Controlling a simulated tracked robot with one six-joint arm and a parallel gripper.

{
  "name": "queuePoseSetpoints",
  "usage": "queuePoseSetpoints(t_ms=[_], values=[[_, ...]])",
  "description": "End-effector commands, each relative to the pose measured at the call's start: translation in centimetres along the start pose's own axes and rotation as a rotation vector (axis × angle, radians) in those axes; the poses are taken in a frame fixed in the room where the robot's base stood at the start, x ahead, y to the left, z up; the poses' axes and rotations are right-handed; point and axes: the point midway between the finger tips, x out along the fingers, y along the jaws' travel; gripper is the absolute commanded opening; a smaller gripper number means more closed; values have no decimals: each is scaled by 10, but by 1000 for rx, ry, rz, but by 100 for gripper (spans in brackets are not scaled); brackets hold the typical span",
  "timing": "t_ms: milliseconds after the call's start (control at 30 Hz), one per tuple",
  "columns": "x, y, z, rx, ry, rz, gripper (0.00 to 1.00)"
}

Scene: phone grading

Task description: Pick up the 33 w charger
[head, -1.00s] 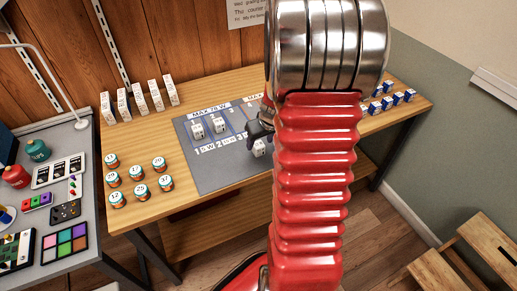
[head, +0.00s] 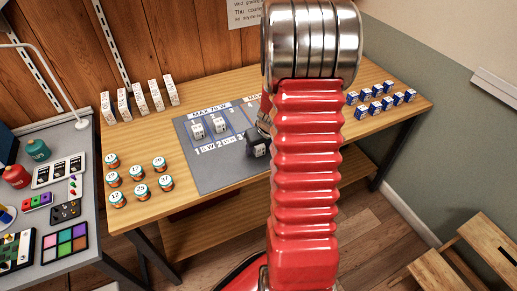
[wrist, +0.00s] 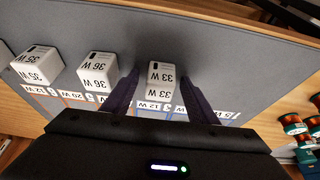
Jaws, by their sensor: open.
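The 33 W charger (wrist: 162,75) is a small white block marked "33 W" with dark slots, standing on the grey mat (wrist: 215,65). In the wrist view, my gripper (wrist: 158,88) is open, with one dark finger on each side of the charger. Whether the fingers touch it is unclear. In the head view, my gripper (head: 257,143) is low at the mat's front part and largely hides this charger. Two similar white chargers, marked 36 W (wrist: 98,68) and 35 W (wrist: 37,64), stand to its left in the wrist view.
The mat lies on a wooden table (head: 150,135). Several numbered jars (head: 141,191) stand left of it, several white boxes (head: 140,100) at the back left, and several blue-and-white boxes (head: 388,103) at the right. My red arm covers the mat's right part.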

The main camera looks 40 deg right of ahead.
Motion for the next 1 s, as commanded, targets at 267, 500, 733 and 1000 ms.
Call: queuePoseSetpoints(t_ms=[267,500,733,1000], values=[[0,0,0,0,0,0,51],[0,0,0,0,0,0,34],[0,0,0,0,0,0,18],[0,0,0,0,0,0,8]])
